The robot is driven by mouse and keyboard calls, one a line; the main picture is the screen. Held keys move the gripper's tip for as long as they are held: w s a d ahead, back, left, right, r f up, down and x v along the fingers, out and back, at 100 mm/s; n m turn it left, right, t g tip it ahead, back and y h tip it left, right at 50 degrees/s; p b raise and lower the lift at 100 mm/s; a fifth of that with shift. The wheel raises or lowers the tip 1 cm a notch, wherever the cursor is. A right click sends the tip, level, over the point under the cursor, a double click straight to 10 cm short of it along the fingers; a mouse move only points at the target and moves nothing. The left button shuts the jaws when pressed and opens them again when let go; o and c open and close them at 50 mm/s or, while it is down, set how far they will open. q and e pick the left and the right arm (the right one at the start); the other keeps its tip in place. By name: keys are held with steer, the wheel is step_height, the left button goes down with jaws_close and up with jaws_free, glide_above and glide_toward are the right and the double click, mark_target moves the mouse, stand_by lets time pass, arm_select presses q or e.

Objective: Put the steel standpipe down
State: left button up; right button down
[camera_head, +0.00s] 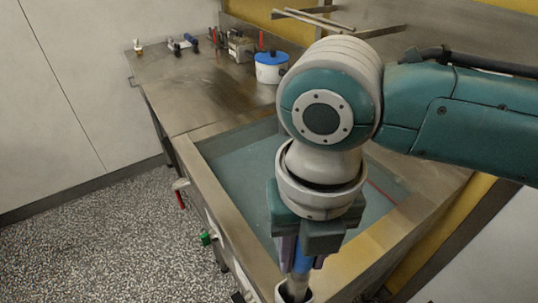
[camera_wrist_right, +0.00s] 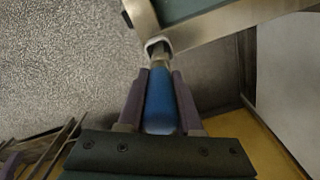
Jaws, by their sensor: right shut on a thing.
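The steel standpipe (camera_head: 298,284) has a blue sleeve and points down past the near end of the sink. My right gripper (camera_head: 303,261) is shut on the blue sleeve, hiding its upper part in the head view. In the right wrist view the blue sleeve (camera_wrist_right: 161,104) sits between the two purple fingers, and bare steel runs on from it to a pale ring (camera_wrist_right: 157,43) beside the sink's corner. I cannot tell whether the pipe is inside the ring or only in front of it. My left gripper is not in view.
The steel sink (camera_head: 236,243) holds blue-green liquid (camera_head: 240,165). Red-handled and green-handled fittings (camera_head: 208,238) stick out from its left side. A steel counter (camera_head: 190,95) beyond carries a blue-lidded pot (camera_head: 270,68) and small items. Speckled floor (camera_head: 100,240) at left is clear.

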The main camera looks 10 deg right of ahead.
steer(key=shift+f, duration=0.15)
steer(key=c, duration=0.6)
jaws_free()
